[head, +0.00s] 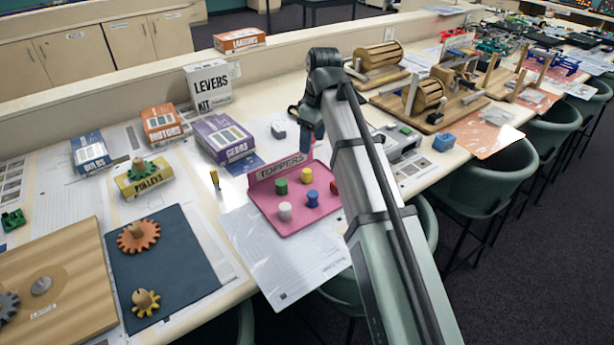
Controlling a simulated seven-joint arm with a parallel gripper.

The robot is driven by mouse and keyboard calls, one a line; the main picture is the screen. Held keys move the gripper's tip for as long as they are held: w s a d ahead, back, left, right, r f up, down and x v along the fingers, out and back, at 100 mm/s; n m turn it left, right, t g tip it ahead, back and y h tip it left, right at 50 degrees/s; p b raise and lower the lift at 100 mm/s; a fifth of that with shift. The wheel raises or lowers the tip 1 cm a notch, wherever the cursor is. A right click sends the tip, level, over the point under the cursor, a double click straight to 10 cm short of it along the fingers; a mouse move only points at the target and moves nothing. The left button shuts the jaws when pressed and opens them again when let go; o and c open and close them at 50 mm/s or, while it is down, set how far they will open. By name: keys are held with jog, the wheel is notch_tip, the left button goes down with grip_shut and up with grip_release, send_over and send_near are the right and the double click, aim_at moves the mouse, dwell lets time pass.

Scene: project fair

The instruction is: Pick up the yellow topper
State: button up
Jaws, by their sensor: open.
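The yellow topper (306,175) stands upright on the pink tray (268,217), near the tray's raised back wall labelled TOPPERS. A green topper (281,187), a blue topper (312,198) and a white topper (285,211) stand around it. A red topper (334,187) stands at the tray's right side, close to my arm's outline in the picture. My gripper (308,140) points down, above and behind the tray's back wall in the picture. It is open and apart from the yellow topper. My own arm partly hides it, and its fingertips are hard to make out.
A purple GEARS box (224,138) and a LEVERS KIT box (208,84) stand left of the tray. A small yellow upright piece (214,178) stands on the table left of it. Wooden drum models (424,97) stand to the right. Paper sheets (271,258) lie in front.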

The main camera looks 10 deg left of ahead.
aim_at(307, 171)
jog(key=f, duration=0.6)
jog(key=shift+w+a+f, duration=0.1)
jog(key=shift+a+f, duration=0.05)
jog(key=shift+a, duration=0.2)
jog(key=shift+s+a+f, duration=0.15)
jog(key=shift+f, duration=0.85)
jog(key=shift+s+a+f, duration=0.1)
jog(key=shift+a+f, duration=0.05)
jog(key=shift+f, duration=0.8)
jog(key=shift+a+f, duration=0.1)
jog(key=shift+f, duration=0.5)
jog(key=shift+c, duration=0.4)
jog(key=c, duration=1)
jog(key=shift+r, duration=0.1)
